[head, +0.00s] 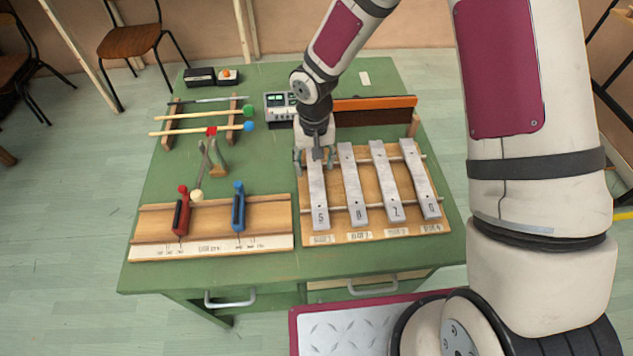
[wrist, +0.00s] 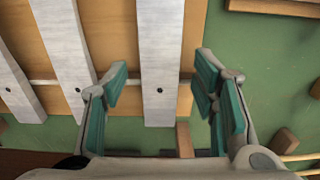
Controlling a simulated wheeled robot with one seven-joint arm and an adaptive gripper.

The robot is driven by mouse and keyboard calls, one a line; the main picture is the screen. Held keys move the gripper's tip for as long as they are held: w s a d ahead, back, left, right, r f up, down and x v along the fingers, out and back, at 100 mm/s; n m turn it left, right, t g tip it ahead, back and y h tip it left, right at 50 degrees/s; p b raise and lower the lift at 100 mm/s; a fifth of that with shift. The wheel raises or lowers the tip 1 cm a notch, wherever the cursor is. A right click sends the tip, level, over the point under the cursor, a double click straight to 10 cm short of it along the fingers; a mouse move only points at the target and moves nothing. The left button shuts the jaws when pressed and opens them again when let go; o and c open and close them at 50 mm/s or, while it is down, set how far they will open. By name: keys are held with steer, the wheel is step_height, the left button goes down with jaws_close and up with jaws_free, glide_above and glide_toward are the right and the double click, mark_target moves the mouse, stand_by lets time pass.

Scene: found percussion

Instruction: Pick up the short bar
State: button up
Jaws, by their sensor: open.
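Several grey metal bars lie side by side on a wooden frame. They are the leftmost bar (head: 319,200), stamped 5, the second bar (head: 354,197), the third bar (head: 388,184) and the rightmost bar (head: 420,180). Their lengths look close, so I cannot tell surely which is the short bar. My gripper (head: 314,161) is open over the far end of the leftmost bar, which it partly hides. In the wrist view, my gripper (wrist: 162,82) has one finger on each side of that bar (wrist: 160,55), with gaps on both sides.
Neighbouring bars lie close on one side. An orange-topped wooden board (head: 374,104) and a grey device (head: 279,106) stand behind. Mallets (head: 197,130) rest on a rack at left. A wooden tray (head: 211,222) holds red and blue-handled tools. Green tabletop (head: 150,195) shows between them.

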steer(key=shift+c, duration=0.5)
jaws_close()
steer(key=shift+r, duration=0.1)
